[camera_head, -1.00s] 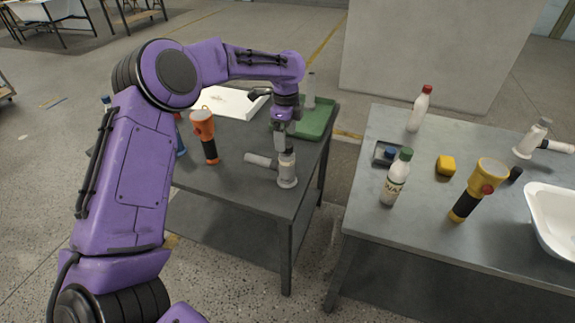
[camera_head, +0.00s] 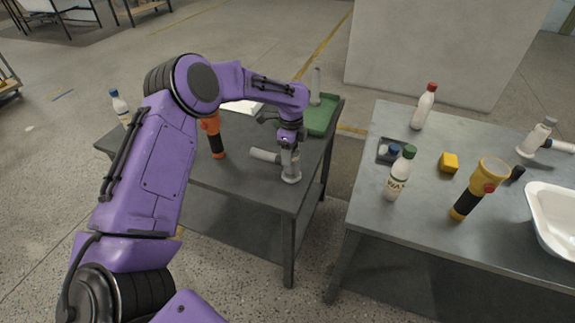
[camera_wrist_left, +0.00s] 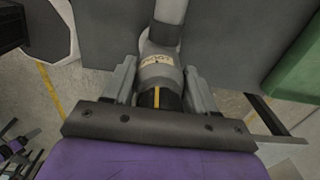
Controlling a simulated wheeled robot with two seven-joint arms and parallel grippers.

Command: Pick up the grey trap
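The grey trap (camera_head: 291,174) stands upright on the dark left table, its side pipe (camera_head: 265,155) pointing left. My left gripper (camera_head: 287,147) has come down from above around the trap's upper body. In the left wrist view the trap (camera_wrist_left: 160,70), with a pale label, sits between the two fingers of the left gripper (camera_wrist_left: 160,88). The fingers lie close along both sides; I cannot tell whether they press on it. The trap's top is hidden by the gripper in the head view. My right gripper is not in view.
On the left table (camera_head: 245,188) stand an orange flashlight (camera_head: 213,135), a green tray (camera_head: 322,117) and a blue-capped bottle (camera_head: 120,107). The right table (camera_head: 400,235) holds another trap (camera_head: 537,138), bottles, a yellow flashlight (camera_head: 480,188) and a white basin (camera_head: 552,215).

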